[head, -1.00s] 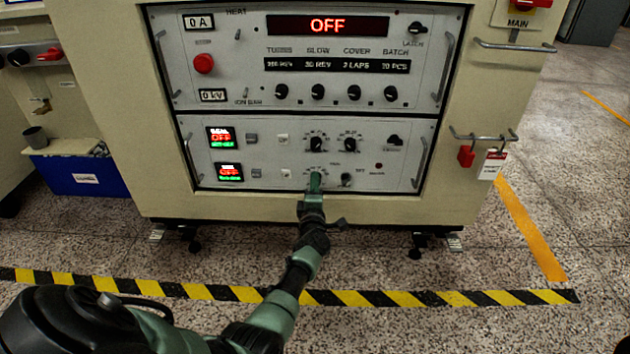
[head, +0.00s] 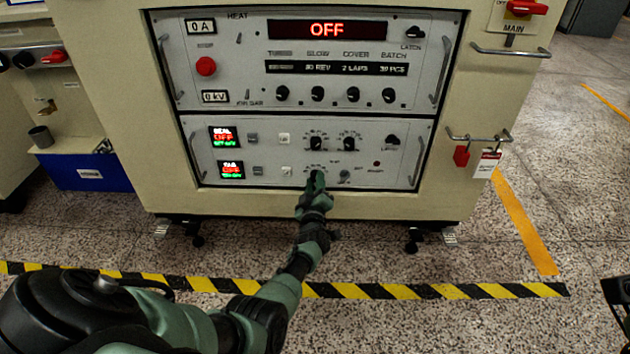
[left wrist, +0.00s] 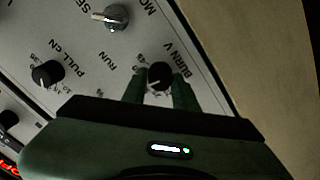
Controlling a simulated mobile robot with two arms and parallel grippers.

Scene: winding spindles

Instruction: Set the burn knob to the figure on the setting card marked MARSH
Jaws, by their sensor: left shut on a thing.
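The burn knob (left wrist: 160,75) is a small black knob beside the lettering BURN V in the left wrist view. My left gripper (left wrist: 157,91) is shut on it, with one green finger on each side. In the head view my left gripper (head: 316,180) reaches the bottom row of the lower panel (head: 290,150) and covers most of the knob. The knob's pointer and the figures round it are too small and partly hidden to read. I see no card that I can read as MARSH.
A black knob (left wrist: 47,73) and a metal switch (left wrist: 112,17) sit near the burn knob. A dark part of mine shows at the right edge. Striped tape crosses the floor in front of the cabinet.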

